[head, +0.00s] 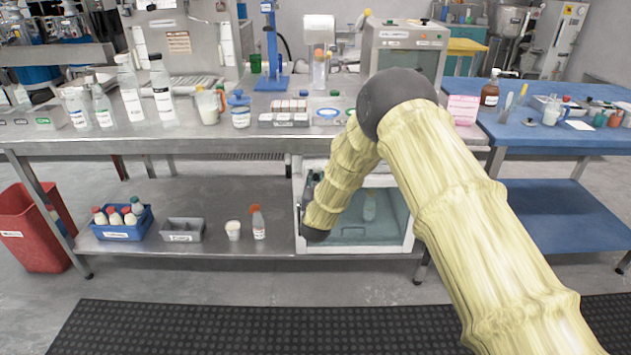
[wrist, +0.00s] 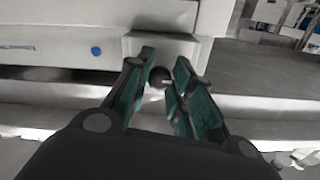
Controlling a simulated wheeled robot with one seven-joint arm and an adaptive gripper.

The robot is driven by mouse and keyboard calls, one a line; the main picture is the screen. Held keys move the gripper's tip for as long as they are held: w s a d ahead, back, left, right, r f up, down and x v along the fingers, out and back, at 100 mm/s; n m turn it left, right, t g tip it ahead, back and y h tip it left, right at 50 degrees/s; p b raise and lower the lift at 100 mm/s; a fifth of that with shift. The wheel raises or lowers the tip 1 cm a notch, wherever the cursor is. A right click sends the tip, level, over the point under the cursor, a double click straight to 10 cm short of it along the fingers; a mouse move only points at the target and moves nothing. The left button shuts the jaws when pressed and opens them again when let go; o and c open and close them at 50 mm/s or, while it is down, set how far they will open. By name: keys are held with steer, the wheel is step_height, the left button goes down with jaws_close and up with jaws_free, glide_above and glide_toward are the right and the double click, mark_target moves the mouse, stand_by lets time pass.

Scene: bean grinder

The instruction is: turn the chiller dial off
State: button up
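The chiller (head: 409,235) is a white cabinet with a glass front on the steel bench's lower shelf. My arm covers its left part in the head view. In the wrist view a pale box (wrist: 160,46) sticks out from its white face (wrist: 70,35). A small dark round knob (wrist: 158,77), which looks like the dial, shows between the fingers of my gripper (wrist: 163,64). The fingers are apart, with a gap on the knob's sides. I cannot tell whether either touches it. The dial's marking cannot be read, and my arm hides it in the head view.
A white cup (head: 233,231) and a small bottle (head: 258,224) stand left of the chiller on the lower shelf (head: 185,192). Further left are a grey bin (head: 183,230) and a blue crate of bottles (head: 124,232). The bench top (head: 60,137) above holds bottles and jars.

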steer(key=o, duration=0.3)
steer(key=shift+a+f, duration=0.1)
steer(key=shift+f, duration=0.05)
steer(key=shift+o, duration=0.3)
steer(key=s, duration=1.2)
